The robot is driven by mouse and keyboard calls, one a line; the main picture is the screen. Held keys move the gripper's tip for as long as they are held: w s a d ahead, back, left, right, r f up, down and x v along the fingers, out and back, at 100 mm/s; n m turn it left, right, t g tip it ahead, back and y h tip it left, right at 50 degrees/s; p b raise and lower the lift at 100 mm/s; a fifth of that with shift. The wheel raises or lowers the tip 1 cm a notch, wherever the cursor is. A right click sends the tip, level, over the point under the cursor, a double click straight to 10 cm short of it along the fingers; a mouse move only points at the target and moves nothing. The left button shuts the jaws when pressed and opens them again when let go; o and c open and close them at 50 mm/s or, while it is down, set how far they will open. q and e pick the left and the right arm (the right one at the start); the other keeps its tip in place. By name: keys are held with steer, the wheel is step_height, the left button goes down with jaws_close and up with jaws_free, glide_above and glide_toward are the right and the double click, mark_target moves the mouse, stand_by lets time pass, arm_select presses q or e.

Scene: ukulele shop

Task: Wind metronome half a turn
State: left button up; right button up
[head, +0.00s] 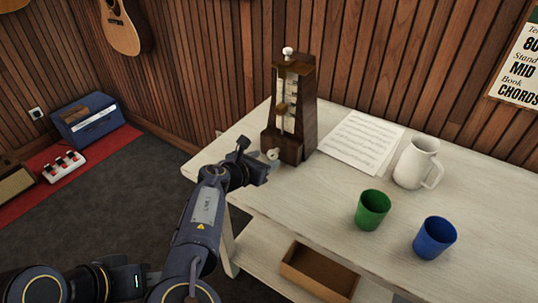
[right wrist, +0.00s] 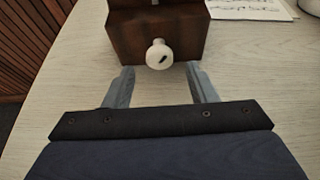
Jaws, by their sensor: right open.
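The dark wooden metronome (head: 302,135) stands upright on the pale table, with its scale and pendulum facing forward. A white winding knob (head: 272,154) sticks out low on its side facing my right gripper. My right gripper (head: 262,167) is at the table's left end, close to the knob. In the right wrist view, the metronome base (right wrist: 188,35) and the knob (right wrist: 159,54) are straight ahead. My right gripper (right wrist: 160,75) is open and empty, one finger to each side, with the knob just beyond the fingertips. My left gripper is not in view.
Sheet music (head: 362,142) lies right of the metronome. A white pitcher (head: 414,165), a green cup (head: 372,209) and a blue cup (head: 434,237) stand farther right on the table (head: 315,205). An open brown box (head: 318,273) sits on the lower shelf.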

mark_target(271, 156)
steer(key=shift+x, duration=1.75)
steer(key=shift+r, duration=0.1)
steer(key=shift+c, duration=0.2)
steer(key=c, duration=0.9)
